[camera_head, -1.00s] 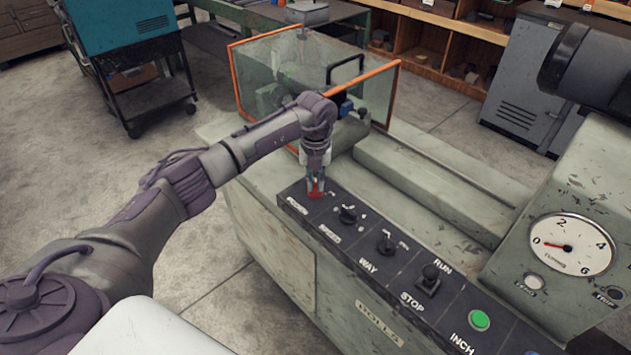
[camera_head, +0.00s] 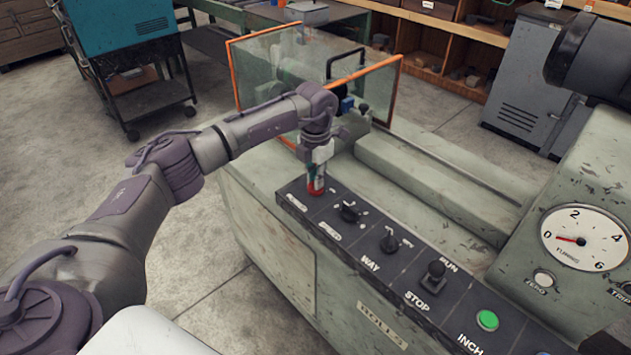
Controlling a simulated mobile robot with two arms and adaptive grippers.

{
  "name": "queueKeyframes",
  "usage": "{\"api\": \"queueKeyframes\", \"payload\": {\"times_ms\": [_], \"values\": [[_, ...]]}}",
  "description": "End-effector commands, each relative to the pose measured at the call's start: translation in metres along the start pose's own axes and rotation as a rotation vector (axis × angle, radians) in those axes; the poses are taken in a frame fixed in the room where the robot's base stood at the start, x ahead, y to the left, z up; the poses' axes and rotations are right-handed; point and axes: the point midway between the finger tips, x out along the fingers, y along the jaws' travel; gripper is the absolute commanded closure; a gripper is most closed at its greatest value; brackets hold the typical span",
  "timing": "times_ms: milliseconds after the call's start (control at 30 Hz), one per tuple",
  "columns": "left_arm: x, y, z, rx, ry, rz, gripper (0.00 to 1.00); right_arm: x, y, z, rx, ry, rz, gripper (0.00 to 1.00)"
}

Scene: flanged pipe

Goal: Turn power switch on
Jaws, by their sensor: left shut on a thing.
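My left gripper (camera_head: 316,177) points down at the far left end of the machine's dark control panel (camera_head: 372,240). It is shut on a red switch (camera_head: 315,190), which I take to be the power switch. The fingers cover most of it, so its setting cannot be read. My right gripper is not in view.
Beside the red switch the panel carries a black knob (camera_head: 349,211), a second knob (camera_head: 389,243), a RUN/STOP lever (camera_head: 434,273) and a green INCH button (camera_head: 487,320). An orange-edged clear guard (camera_head: 368,90) stands behind my wrist. A dial gauge (camera_head: 585,239) is at right.

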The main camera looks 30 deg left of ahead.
Motion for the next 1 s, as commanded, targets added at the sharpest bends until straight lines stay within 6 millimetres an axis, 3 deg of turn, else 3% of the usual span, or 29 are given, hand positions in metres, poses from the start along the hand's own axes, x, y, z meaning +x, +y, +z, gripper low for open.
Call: {"api": "queueKeyframes", "payload": {"times_ms": [600,1000], "values": [[0.0,0.001,0.001,0.565,-0.003,0.002,1.0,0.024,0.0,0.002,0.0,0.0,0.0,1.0],[-0.001,0.0,0.001,0.782,-0.003,0.002,1.0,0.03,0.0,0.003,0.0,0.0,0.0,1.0]]}}
